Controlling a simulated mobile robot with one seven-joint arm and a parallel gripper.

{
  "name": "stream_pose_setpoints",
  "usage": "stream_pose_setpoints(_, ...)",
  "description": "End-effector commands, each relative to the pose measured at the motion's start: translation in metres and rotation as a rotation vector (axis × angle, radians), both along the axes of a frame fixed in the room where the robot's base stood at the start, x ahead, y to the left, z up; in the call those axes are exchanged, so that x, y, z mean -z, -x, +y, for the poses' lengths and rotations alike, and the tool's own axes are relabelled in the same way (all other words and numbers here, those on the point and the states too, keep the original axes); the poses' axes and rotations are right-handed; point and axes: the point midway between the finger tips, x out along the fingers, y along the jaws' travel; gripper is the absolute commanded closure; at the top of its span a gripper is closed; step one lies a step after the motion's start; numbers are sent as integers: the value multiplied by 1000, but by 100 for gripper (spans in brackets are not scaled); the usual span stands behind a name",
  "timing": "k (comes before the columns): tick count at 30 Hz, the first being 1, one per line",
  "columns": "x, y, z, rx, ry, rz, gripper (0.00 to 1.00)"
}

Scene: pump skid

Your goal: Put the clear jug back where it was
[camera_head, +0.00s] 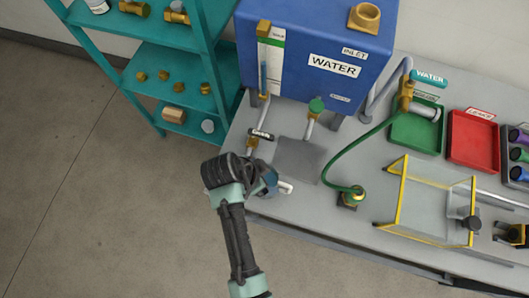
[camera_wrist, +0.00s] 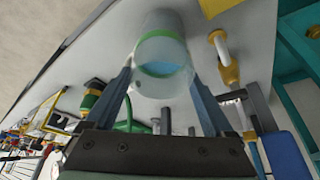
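The clear jug (camera_wrist: 160,72), with a green band and blue water in it, shows between the two fingers in the wrist view. My gripper (camera_wrist: 161,72) has one finger against each side of it and looks shut on it. In the head view my gripper (camera_head: 277,184) is over the bench's front left edge, in front of the valve outlet (camera_head: 253,143), and hides most of the jug. I cannot tell whether the jug touches the bench. A bare dark grey square (camera_head: 298,160) lies on the bench just behind and right of my gripper.
The blue water tank (camera_head: 300,75) stands behind. A green hose (camera_head: 340,160) and a yellow-framed clear box (camera_head: 425,205) are to the right, with green (camera_head: 415,132) and red (camera_head: 472,140) trays beyond. A teal shelf (camera_head: 165,95) stands left.

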Motion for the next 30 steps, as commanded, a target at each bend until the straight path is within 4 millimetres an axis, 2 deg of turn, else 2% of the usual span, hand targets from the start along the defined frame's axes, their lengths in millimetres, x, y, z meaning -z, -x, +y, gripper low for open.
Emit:
stream_pose_setpoints(8,0,0,0,0,0,0,0)
stream_pose_setpoints(13,-9,1,2,0,-1,-1,0)
stream_pose_setpoints(17,-28,5,8,0,-1,-3,0)
stream_pose_setpoints(27,-92,19,31,-1,-2,-3,0)
stream_pose_setpoints(30,-104,22,35,0,0,-3,0)
